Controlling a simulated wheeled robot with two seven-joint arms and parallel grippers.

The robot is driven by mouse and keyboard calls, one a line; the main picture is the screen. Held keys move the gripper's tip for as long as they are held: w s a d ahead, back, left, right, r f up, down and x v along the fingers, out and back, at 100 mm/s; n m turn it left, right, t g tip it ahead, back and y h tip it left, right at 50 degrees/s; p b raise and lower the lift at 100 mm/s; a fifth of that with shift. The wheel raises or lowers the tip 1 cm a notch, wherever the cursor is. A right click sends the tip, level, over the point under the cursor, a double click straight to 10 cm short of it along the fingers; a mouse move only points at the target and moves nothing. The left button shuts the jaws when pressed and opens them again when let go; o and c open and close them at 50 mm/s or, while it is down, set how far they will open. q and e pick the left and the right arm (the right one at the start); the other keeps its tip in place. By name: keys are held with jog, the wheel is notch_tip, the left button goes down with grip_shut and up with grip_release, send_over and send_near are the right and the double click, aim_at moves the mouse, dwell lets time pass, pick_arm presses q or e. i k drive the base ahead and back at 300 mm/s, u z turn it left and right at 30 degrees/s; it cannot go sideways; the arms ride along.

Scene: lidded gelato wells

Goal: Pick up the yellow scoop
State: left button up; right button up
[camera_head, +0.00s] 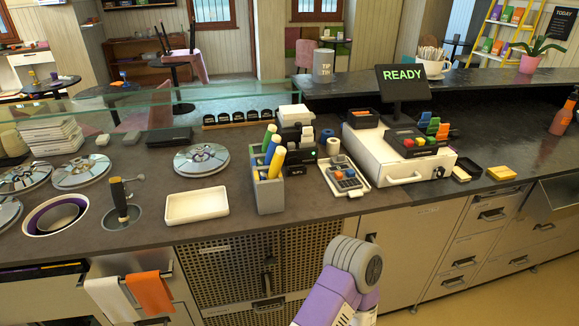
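A grey caddy (268,196) stands upright near the counter's front edge. Several coloured handles stick up out of it. A thick yellow handle (277,161) is the nearest, leaning slightly, with blue and green ones behind it. Whatever is below the yellow handle is hidden inside the caddy, so I cannot see a scoop head. Neither of my grippers shows; only a purple and grey link of my arm rises at the bottom, right of centre, in front of the cabinets and apart from the caddy.
A cream tray (197,205) lies left of the caddy. A dark-handled tool (120,200) stands in a round well further left, near metal lids (201,159). A card terminal (345,179) and a white cash drawer (397,163) are to the right. A glass shelf runs behind.

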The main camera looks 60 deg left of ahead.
aim_at(279, 157)
jog(key=u, duration=0.85)
jog(key=i, duration=0.95)
jog(key=u, duration=0.95)
